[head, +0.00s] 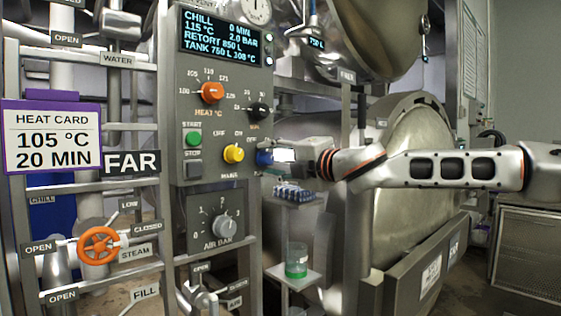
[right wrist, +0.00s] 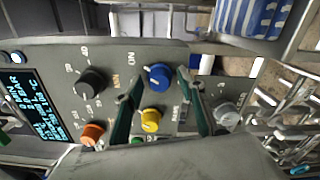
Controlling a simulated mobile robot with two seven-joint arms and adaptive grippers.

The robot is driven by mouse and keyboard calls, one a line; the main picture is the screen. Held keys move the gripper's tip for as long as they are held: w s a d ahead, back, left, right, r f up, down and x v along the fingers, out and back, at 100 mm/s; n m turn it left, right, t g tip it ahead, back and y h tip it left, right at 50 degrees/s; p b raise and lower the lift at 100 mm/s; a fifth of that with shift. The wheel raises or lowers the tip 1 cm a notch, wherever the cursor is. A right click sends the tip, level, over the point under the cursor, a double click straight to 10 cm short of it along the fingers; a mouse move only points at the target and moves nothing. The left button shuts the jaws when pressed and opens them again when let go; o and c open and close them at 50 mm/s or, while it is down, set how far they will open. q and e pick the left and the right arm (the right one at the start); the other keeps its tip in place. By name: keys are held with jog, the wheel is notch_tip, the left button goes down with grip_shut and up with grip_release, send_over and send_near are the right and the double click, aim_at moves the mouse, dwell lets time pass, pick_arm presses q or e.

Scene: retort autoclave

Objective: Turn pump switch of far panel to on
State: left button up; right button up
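The grey control panel (head: 205,100) has a yellow knob (head: 233,153) and a blue knob (head: 264,157) side by side at mid height. OFF and ON marks show above them; I cannot read which one is labelled pump. My right gripper (head: 275,156) comes in from the right, close to the blue knob and partly hiding it. In the right wrist view, the two dark green fingers (right wrist: 160,80) are apart, with the blue knob (right wrist: 158,76) between their tips. I cannot tell whether they touch it. The yellow knob (right wrist: 151,120) shows further back between the fingers. My left gripper is out of view.
An orange heat knob (head: 212,92) and a black knob (head: 259,110) sit above, and a green start button (head: 193,138) to the left. A grey air knob (head: 224,227) is below. A tube rack (head: 293,193) stands just below my right gripper.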

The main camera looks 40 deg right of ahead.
jog(key=s, duration=1.1)
jog(key=shift+s+d, duration=0.4)
jog(key=shift+d, duration=0.05)
dwell(0.5)
